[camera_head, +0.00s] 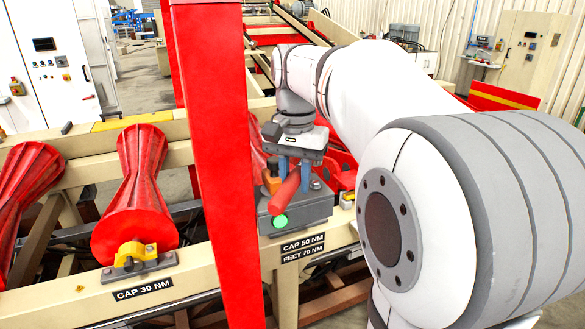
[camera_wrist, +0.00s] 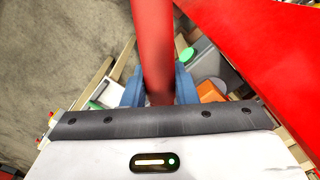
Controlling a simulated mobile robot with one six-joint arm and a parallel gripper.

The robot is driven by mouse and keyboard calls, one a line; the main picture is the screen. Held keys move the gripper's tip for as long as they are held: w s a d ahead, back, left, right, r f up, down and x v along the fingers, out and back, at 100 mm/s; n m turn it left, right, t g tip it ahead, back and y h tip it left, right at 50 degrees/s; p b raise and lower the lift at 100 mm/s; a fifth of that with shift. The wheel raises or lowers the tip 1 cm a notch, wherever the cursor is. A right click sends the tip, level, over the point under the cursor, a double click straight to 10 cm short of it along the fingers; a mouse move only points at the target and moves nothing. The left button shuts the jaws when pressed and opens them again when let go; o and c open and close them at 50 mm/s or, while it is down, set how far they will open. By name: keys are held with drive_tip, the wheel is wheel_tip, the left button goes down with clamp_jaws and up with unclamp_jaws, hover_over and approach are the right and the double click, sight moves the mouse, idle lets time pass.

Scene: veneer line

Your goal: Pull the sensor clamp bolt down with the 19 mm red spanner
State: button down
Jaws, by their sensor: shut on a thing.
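My gripper (camera_head: 295,172), with blue fingers, is shut on a red bar-like handle, taken as the red spanner (camera_head: 286,194). The handle slants down to the left, above or in front of a grey housing (camera_head: 312,209). In the wrist view, the spanner (camera_wrist: 152,42) runs up between the blue fingers of my gripper (camera_wrist: 160,88) and out past the top edge. Its working end and size mark do not show. A green disc (camera_head: 280,221) appears at the handle's lower end; I cannot tell whether it belongs to it. I cannot make out the sensor clamp bolt.
An orange part (camera_head: 271,181) stands close beside the handle, also in the wrist view (camera_wrist: 210,91). A red post (camera_head: 215,150) rises just left of my gripper. Red rollers (camera_head: 135,190) sit on the beige frame (camera_head: 205,268) at left. Labels read CAP 50 NM, FEET 70 NM, CAP 30 NM.

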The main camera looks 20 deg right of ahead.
drive_tip(key=shift+s+r, duration=0.1)
drive_tip(key=s+d+f+n+b, duration=0.1)
drive_tip(key=s+d+f+n, duration=0.1)
drive_tip(key=d+n, duration=0.2)
drive_tip(key=s+d+f+n+b, duration=0.1)
drive_tip(key=d+f+n, duration=0.2)
drive_tip(key=d, duration=0.3)
drive_tip(key=shift+s+d+n, duration=0.35)
drive_tip(key=shift+d+n, duration=0.05)
drive_tip(key=shift+n, duration=0.4)
idle(0.3)
drive_tip(key=shift+f+b, duration=0.6)
drive_tip(key=shift+f, duration=0.25)
idle(0.4)
drive_tip(key=shift+a, duration=0.1)
drive_tip(key=w+a+m, duration=0.1)
drive_tip(key=a+m, duration=0.4)
drive_tip(key=a, duration=0.1)
drive_tip(key=shift+w+a+p, duration=0.15)
drive_tip(key=shift+a+p, duration=0.15)
drive_tip(key=shift+p, duration=0.05)
idle(1.5)
